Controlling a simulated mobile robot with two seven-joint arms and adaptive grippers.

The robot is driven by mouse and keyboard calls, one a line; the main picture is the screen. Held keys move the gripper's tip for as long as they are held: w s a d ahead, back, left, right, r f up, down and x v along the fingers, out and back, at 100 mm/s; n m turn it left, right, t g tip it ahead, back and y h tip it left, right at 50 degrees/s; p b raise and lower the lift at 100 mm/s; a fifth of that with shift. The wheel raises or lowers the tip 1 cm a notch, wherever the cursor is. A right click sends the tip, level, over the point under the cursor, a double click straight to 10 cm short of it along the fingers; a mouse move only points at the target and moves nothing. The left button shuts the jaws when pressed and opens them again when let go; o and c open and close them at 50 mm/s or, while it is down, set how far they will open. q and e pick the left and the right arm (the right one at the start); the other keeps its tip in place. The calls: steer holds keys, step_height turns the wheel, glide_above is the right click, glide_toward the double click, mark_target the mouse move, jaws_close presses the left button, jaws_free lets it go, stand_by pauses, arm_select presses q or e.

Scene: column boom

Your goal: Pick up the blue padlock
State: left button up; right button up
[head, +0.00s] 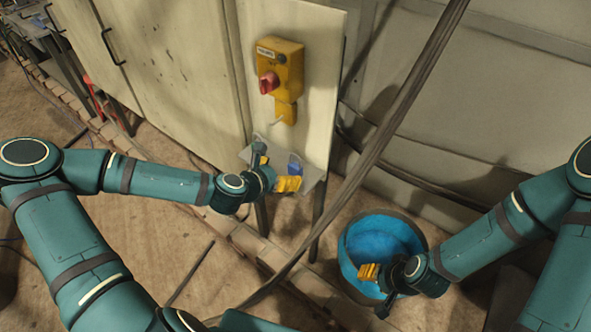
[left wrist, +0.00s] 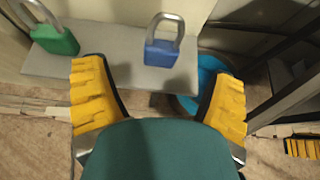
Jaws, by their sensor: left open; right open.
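The blue padlock (left wrist: 161,53) stands on a small grey shelf with its grey shackle up, centred ahead of my left gripper in the left wrist view. It also shows in the head view (head: 295,168), just behind the yellow fingers. My left gripper (left wrist: 160,92) is open, its yellow fingers spread wide and empty, apart from the padlock. In the head view my left gripper (head: 286,184) is at the shelf's front side. My right gripper (head: 372,283) is open and empty over the blue bucket's near left side.
A green padlock (left wrist: 55,39) stands on the shelf (left wrist: 105,70) left of the blue one. A yellow switch box (head: 284,72) with a red knob is on the panel above. The blue bucket (head: 352,240) stands on the floor to the right. A dark slanting cable runs nearby (head: 385,140).

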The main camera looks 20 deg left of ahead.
mark_target(298, 166)
arm_select(q)
steer(key=x, duration=0.9)
steer(key=shift+s+d+b, duration=0.1)
steer(key=shift+b, duration=0.2)
steer(key=c, duration=1.4)
